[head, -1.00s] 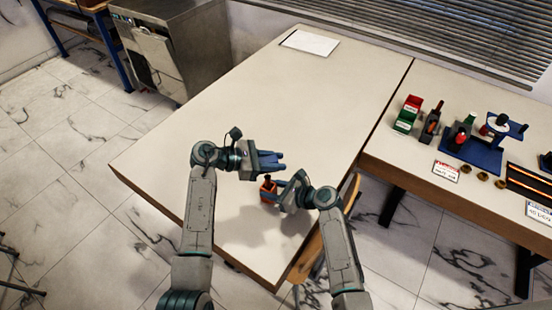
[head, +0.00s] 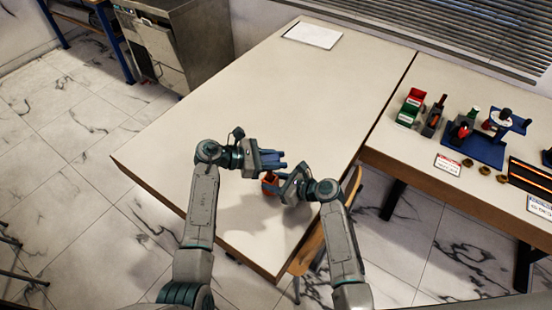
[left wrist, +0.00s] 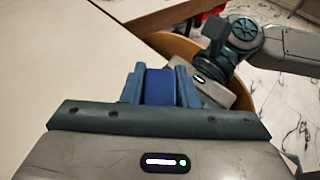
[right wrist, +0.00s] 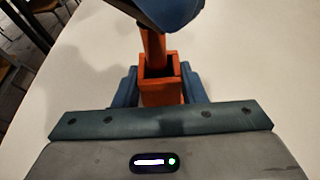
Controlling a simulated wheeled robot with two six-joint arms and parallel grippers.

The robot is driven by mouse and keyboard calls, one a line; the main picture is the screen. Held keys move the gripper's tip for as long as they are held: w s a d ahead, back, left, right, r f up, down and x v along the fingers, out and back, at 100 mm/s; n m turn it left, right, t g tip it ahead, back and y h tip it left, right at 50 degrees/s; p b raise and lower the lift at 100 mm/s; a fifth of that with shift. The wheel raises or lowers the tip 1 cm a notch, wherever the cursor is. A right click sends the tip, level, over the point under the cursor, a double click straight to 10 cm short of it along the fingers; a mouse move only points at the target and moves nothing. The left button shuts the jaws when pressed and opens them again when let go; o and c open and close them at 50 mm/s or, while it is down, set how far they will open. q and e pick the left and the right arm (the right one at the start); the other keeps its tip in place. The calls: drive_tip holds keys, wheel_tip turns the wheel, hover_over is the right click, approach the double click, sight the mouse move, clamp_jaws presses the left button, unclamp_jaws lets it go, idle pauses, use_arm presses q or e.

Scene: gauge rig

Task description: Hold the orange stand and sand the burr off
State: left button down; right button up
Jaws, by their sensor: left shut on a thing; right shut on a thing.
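The orange stand (head: 269,184) is on the near part of the pale table. In the right wrist view the stand (right wrist: 160,88) shows as an open-topped orange box with an orange post rising from it. My right gripper (head: 279,187) is shut on the stand. My left gripper (head: 283,160) is shut on a blue block (left wrist: 159,87), held just above the stand. In the right wrist view a dark blue shape covers the post's top, so I cannot see the burr or tell if the block touches it.
A white sheet (head: 313,35) lies at the table's far end. The second table at right carries red and green bins (head: 411,105), a blue fixture (head: 474,148), brass rings and labels. The middle of the near table (head: 250,90) is clear.

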use_arm(q)
drive_tip(key=shift+f, duration=0.6)
idle(0.3)
drive_tip(key=shift+d, duration=0.15)
drive_tip(key=shift+w+d+f, duration=0.1)
drive_tip(key=shift+d, duration=0.55)
drive_tip(key=shift+a, duration=0.1)
drive_tip(key=shift+s+a+f, duration=0.1)
drive_tip(key=shift+s+a, duration=0.05)
drive_tip(key=shift+a, duration=0.65)
drive_tip(key=shift+s+a+f, duration=0.1)
drive_tip(key=shift+s+a, duration=0.05)
drive_tip(key=shift+a, duration=0.6)
drive_tip(key=shift+w+d, duration=0.2)
drive_tip(key=shift+d, duration=1.4)
